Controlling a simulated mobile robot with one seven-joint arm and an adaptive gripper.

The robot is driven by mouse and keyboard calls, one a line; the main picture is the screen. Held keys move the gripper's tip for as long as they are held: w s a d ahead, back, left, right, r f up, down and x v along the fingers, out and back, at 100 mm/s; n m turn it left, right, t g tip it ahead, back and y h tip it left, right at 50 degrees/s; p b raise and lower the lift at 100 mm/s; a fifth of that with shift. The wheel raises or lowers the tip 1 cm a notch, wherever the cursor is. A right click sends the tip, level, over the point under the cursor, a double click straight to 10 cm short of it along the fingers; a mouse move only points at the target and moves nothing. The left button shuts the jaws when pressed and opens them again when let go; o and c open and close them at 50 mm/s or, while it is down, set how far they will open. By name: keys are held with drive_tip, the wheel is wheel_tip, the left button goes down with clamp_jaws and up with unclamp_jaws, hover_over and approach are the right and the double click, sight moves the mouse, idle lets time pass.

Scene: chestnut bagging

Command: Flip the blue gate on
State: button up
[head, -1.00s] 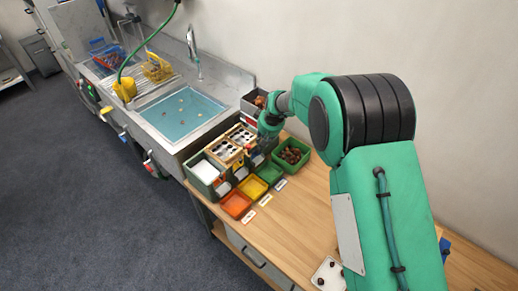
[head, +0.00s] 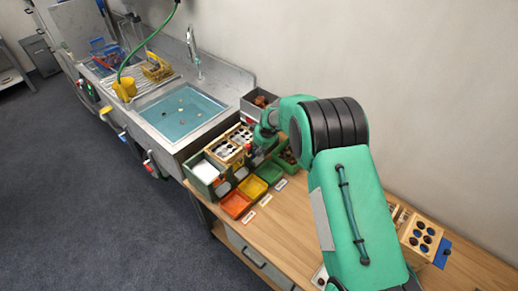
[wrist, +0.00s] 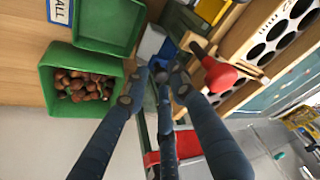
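A small blue part (wrist: 168,48), which may be the blue gate, shows just beyond my fingertips in the wrist view. It is partly hidden, and I cannot tell its position or whether my fingers touch it. In the head view my gripper (head: 261,141) is low over the back right of the sorting unit (head: 208,176), and my wrist hides the spot. A red knob (wrist: 221,77) on a lever stands right of my fingertips.
A green bin of chestnuts (wrist: 84,47) lies left of my fingers. Orange (head: 235,204), yellow (head: 252,187) and green (head: 269,172) trays line the unit's front. Boards with round holes (wrist: 262,50) are close on the right.

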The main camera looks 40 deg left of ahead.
drive_tip(key=shift+a+f, duration=0.1)
drive_tip(key=shift+f, duration=0.1)
drive_tip(key=shift+c, duration=0.3)
clamp_jaws()
drive_tip(key=shift+w+r, duration=0.1)
drive_tip(key=shift+r, duration=1.8)
drive_tip(key=shift+a, duration=0.1)
